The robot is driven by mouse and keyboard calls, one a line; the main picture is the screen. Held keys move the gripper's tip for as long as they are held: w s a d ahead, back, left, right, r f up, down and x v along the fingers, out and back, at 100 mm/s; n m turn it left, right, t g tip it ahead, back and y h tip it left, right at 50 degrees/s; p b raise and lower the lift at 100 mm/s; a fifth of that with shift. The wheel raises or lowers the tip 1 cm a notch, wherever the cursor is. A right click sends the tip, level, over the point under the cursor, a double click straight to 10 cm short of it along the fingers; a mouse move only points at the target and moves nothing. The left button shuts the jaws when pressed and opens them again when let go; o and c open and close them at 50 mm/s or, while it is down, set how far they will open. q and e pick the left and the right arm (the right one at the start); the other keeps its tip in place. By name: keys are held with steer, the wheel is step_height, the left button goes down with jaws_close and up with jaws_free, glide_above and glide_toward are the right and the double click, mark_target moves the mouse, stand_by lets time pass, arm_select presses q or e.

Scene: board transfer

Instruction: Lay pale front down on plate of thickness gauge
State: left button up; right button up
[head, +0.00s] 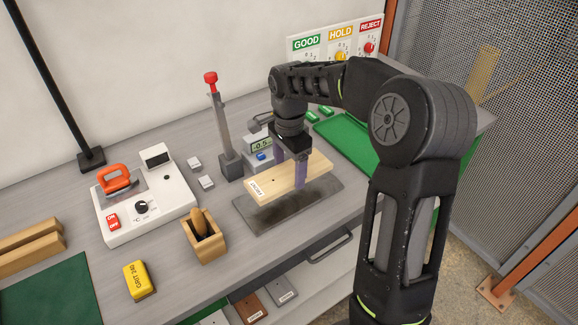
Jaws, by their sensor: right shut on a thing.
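A pale wooden drawer front (272,187) with a small white label at its left end is in the grip of my right gripper (298,175). The gripper is shut on it with a finger on each long side. The front lies flat, over the dark plate (262,215) of the thickness gauge; whether it touches the plate I cannot tell. The gauge's small digital display (262,145) shows behind the front, partly hidden by my arm. My left gripper does not show.
A red-knobbed lever (212,85) stands behind the plate. A white device with an orange handle (146,205), a wooden box (205,240) and a yellow grit block (140,281) are on the left. A green tray (345,138) is at the right, partly behind my arm.

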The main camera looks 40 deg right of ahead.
steer(key=shift+f+b, duration=1.65)
steer(key=shift+f, duration=0.9)
steer(key=shift+f, duration=0.35)
steer(key=o, duration=1.7)
steer(key=shift+r+b, duration=0.65)
steer(key=shift+r, duration=3.25)
